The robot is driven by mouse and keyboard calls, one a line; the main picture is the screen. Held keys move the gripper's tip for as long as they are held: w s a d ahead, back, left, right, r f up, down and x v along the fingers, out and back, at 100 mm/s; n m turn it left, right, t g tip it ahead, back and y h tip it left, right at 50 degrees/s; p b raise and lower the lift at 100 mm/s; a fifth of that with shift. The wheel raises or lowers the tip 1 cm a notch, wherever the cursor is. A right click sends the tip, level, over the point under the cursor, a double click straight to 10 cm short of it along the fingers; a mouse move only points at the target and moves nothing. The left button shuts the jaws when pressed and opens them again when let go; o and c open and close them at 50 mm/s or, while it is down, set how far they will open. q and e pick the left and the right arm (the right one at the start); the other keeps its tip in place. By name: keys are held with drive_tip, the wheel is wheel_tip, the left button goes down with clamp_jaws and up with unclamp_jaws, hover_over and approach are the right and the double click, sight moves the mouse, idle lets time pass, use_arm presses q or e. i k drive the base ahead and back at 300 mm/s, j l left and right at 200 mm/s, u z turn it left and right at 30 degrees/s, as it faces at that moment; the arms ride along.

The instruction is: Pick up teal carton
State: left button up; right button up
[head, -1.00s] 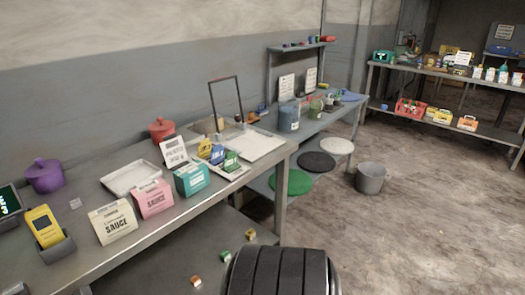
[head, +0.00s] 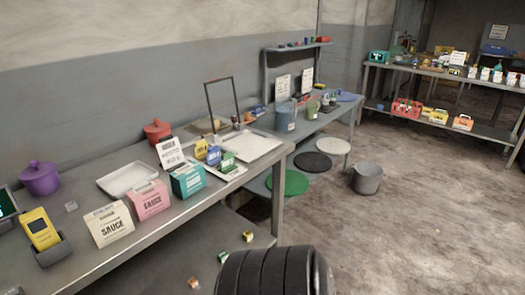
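The teal carton (head: 188,181) stands upright on the grey bench, near its front edge, with a dark label on its face. A pink sauce carton (head: 150,200) stands to its left and a cream sauce carton (head: 109,224) further left. Small blue, yellow and green boxes on a white tray are close behind the teal carton to the right. Neither of my grippers shows in the head view. A dark ribbed part of my own body fills the bottom middle.
The bench (head: 152,236) also holds a purple pot (head: 41,179), a white tray (head: 127,180), a red pot (head: 158,131) and a yellow device (head: 40,230). A grey bucket (head: 367,178) stands on the floor. The floor (head: 430,220) to the right is clear.

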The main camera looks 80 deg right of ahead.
sight(185, 182)
drive_tip(key=z, duration=2.05)
